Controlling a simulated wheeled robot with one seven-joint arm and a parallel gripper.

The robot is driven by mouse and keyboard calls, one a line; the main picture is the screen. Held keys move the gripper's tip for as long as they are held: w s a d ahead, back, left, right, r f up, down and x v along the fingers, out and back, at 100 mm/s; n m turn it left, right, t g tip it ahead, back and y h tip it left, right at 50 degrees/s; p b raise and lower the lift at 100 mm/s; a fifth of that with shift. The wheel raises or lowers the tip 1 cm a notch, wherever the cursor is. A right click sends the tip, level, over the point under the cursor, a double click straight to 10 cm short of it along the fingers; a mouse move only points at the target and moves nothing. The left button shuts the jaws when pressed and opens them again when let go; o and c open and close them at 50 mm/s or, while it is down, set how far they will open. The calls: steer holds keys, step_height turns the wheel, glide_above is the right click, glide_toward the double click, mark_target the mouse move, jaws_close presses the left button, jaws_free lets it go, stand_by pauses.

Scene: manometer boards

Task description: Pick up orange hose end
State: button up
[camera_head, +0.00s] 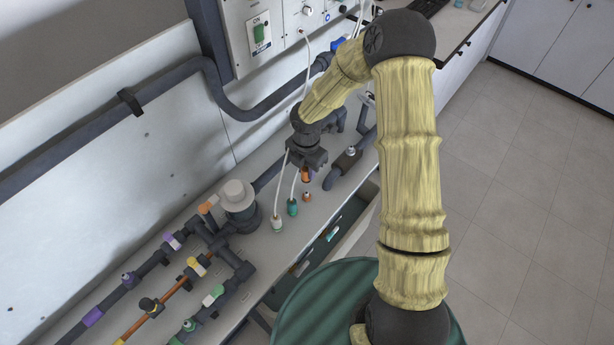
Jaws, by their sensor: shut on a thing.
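My gripper (306,166) hangs over the bench, pointing down, below the dark wrist of my arm. It is shut on the orange hose end (306,176), which shows just under the jaws. The fingers are small and partly hidden by the wrist. A small orange-brown fitting (307,197) stands on the bench just below, apart from the held end. A teal hose end (292,207) and a whitish hose end (277,223) stand on the bench to the left, each with a pale hose rising from it.
A manometer panel with a green switch (259,33) is above the bench. Dark pipes with coloured valves and a grey-capped unit (239,197) fill the left of the bench. A dark pipe fitting (345,163) lies close on the right. Open floor (520,190) is at far right.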

steer(key=shift+r, duration=0.1)
stand_by(0.3)
steer(key=m, duration=0.2)
steer(key=d+f+m, duration=0.1)
steer(key=shift+s+d+f+m, duration=0.15)
steer(key=shift+m, duration=0.25)
steer(key=d+f+m, duration=0.1)
steer(key=d+m, duration=0.1)
steer(key=m, duration=0.4)
steer(key=s+d+f+m, duration=0.1)
steer(key=d+f+m, duration=0.1)
steer(key=m, duration=0.5)
steer(key=d+f+m, duration=0.2)
steer(key=d+m, duration=0.2)
steer(key=m, duration=0.3)
steer(key=shift+s+f, duration=0.15)
steer(key=shift+f, duration=0.05)
steer(key=m, duration=0.1)
steer(key=d+m, duration=0.1)
steer(key=m, duration=0.1)
steer(key=shift+s+f, duration=0.1)
steer(key=shift+f, duration=0.2)
